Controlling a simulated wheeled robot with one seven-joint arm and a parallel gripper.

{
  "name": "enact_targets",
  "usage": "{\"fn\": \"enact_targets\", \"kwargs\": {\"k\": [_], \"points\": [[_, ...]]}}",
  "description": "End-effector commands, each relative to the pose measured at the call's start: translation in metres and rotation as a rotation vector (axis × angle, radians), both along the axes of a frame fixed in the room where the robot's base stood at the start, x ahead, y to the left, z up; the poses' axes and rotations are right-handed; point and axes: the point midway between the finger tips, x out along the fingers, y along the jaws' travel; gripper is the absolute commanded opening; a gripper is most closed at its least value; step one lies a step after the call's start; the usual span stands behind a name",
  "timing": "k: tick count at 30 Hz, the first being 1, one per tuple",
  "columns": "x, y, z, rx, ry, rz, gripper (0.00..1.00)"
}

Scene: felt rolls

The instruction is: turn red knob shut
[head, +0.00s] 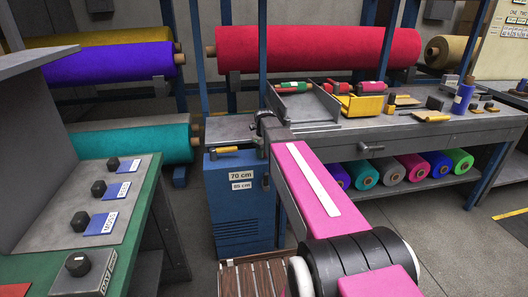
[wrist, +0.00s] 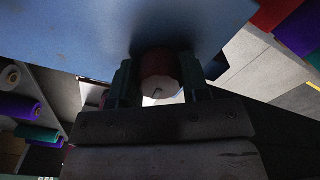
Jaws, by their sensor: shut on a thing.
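In the wrist view, a dark red rounded knob (wrist: 158,64) sits between the two dark fingers of my gripper (wrist: 157,78), against a blue surface. My gripper is shut on the knob, one finger on each side. A pale round face with a small mark (wrist: 163,94) shows just below the red part. Shadow hides much of the knob, and I cannot tell how far it is turned. In the head view, my pink arm reaches forward to the blue cabinet (head: 240,205); the knob is not clearly visible there.
A grey workbench (head: 405,128) with a yellow bin (head: 362,105) and tools stands right of the cabinet. At left is a green-edged panel with several black knobs (head: 100,188). A slatted wooden pallet (head: 255,278) lies on the floor. Large felt rolls (head: 320,48) hang behind.

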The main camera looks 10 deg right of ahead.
Motion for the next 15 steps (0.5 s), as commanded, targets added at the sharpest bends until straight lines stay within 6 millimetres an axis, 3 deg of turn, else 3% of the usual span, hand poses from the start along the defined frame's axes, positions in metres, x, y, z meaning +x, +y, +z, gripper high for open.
{"fn": "enact_targets", "kwargs": {"k": [1, 3, 15], "points": [[-0.0011, -0.0001, -0.0019, -0.001, 0.004, 0.001, 0.46], [-0.0010, -0.0001, -0.0017, -0.001, 0.004, 0.001, 0.59], [-0.0002, 0.0000, 0.0038, -0.001, 0.001, 0.002, 0.59]]}}
